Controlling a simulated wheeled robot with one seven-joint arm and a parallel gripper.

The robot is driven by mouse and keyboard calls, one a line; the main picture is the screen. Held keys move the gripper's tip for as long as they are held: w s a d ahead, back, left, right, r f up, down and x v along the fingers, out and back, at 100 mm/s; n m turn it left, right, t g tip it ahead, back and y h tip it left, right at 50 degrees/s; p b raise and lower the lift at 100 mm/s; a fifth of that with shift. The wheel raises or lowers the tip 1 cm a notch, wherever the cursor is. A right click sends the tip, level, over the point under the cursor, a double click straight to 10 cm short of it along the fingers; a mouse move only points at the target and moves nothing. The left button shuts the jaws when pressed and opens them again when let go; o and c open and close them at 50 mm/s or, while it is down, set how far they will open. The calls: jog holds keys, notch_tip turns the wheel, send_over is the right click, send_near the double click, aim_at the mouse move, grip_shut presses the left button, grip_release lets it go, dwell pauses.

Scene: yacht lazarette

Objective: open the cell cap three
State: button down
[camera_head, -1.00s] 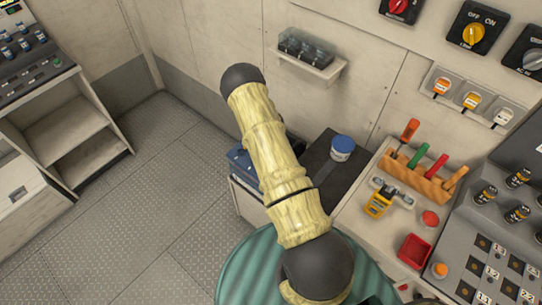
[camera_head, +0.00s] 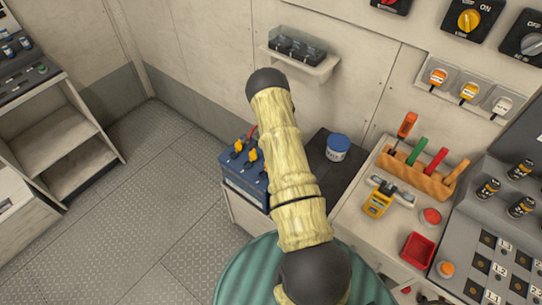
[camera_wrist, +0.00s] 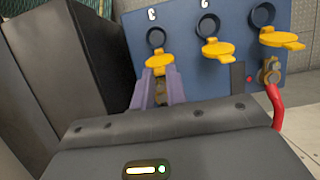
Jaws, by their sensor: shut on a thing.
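The blue battery (camera_head: 236,172) stands at the back left of the counter and is partly hidden by my arm; its blue top fills the upper right of the wrist view (camera_wrist: 130,45). Three yellow cell caps show there: left (camera_wrist: 160,61), middle (camera_wrist: 214,48) and right (camera_wrist: 280,39). Each is swung down from a dark round cell hole and lies tilted toward me. My gripper (camera_wrist: 160,82) is at the leftmost cap, its purple fingers shut on that cap's near edge. The exact contact is partly hidden between the fingers. In the head view my gripper is hidden by my arm.
A red cable (camera_wrist: 278,105) on a brass terminal clamp (camera_wrist: 269,72) lies right of my gripper. A blue-white tub (camera_head: 337,147) stands right of the battery. An orange tool rack (camera_head: 420,175), yellow meter (camera_head: 377,202) and red tray (camera_head: 417,250) are farther right.

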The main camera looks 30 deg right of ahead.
jog(key=c, duration=1.4)
grip_release()
jog(key=shift+r, duration=0.1)
jog(key=b+v, duration=0.3)
jog(key=v, duration=1.4)
jog(key=shift+b, duration=0.3)
jog(key=shift+w+d, duration=0.1)
